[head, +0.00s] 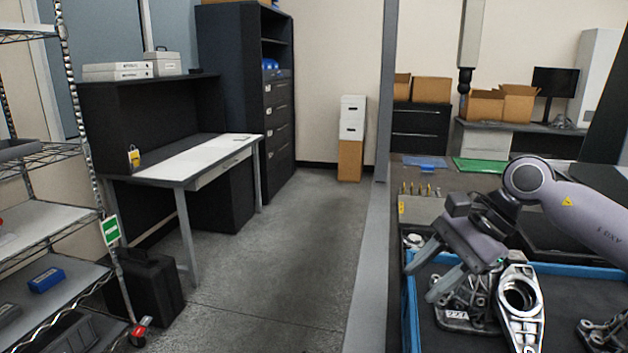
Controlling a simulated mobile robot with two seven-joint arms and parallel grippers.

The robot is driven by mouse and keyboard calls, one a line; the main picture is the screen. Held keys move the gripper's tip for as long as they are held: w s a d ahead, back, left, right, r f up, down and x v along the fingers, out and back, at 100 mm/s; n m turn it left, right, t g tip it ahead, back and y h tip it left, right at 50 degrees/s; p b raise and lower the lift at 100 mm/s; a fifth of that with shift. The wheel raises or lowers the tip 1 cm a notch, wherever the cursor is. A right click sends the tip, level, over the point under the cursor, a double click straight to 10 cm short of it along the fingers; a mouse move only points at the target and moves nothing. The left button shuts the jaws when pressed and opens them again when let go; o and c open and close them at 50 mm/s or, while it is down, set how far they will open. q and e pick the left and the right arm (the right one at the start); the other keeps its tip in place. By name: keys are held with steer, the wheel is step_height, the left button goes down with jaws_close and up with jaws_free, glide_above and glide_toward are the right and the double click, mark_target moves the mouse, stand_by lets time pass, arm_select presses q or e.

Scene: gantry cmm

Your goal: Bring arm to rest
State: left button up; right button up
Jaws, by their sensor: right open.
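My right arm reaches in from the right edge of the head view. My right gripper (428,279) is open, its two fingers pointing down and to the left. It hangs above the left part of a blue-rimmed tray (411,318) that holds metal castings. A grey metal bracket (522,305) with a large round hole is beside the gripper, to its right. Another casting (456,314) with a white label lies below the fingers. I cannot tell whether the gripper touches either. Nothing shows between the fingers. My left gripper is not in view.
A grey post (376,220) stands left of the tray. A wire shelf rack (60,220) and a desk (190,160) are at the left. A dark vertical probe (465,80) hangs at the back. The floor (290,260) between desk and post is clear.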

steer(key=s+a+r+m+t+y, duration=0.2)
steer(key=a+m+y, duration=0.35)
steer(key=a, duration=0.35)
steer(key=s+a+r+m+t+y, duration=0.25)
steer(key=a+m+y, duration=0.25)
steer(key=a+y, duration=0.25)
steer(key=w+d+f+m+t+h, duration=0.3)
steer(key=m+t+h, duration=0.4)
steer(key=m, duration=0.7)
steer(key=d+f+m+t+h, duration=0.3)
steer(key=d+m+t+h, duration=0.3)
steer(key=m, duration=0.9)
steer(key=s+d+f+m+g+h, duration=0.2)
steer(key=d+f+m+h, duration=0.1)
steer(key=f+m, duration=0.25)
steer(key=s+d+f+m+g+h, duration=0.2)
steer(key=s+d+f+m+h, duration=0.15)
steer(key=f, duration=0.25)
steer(key=s+d+f+m+g, duration=0.2)
steer(key=s+f+m+g, duration=0.4)
steer(key=s, duration=0.4)
steer(key=s+d+f+m+g, duration=0.1)
steer(key=s+f+m+g, duration=0.2)
steer(key=s+f+g, duration=0.5)
steer(key=w+a+f+t+y, duration=0.1)
steer(key=w+f+t, duration=0.3)
steer(key=f+t, duration=0.4)
steer(key=shift+a+t+y, duration=0.35)
steer(key=shift+a+t, duration=0.4)
steer(key=shift+a, duration=0.15)
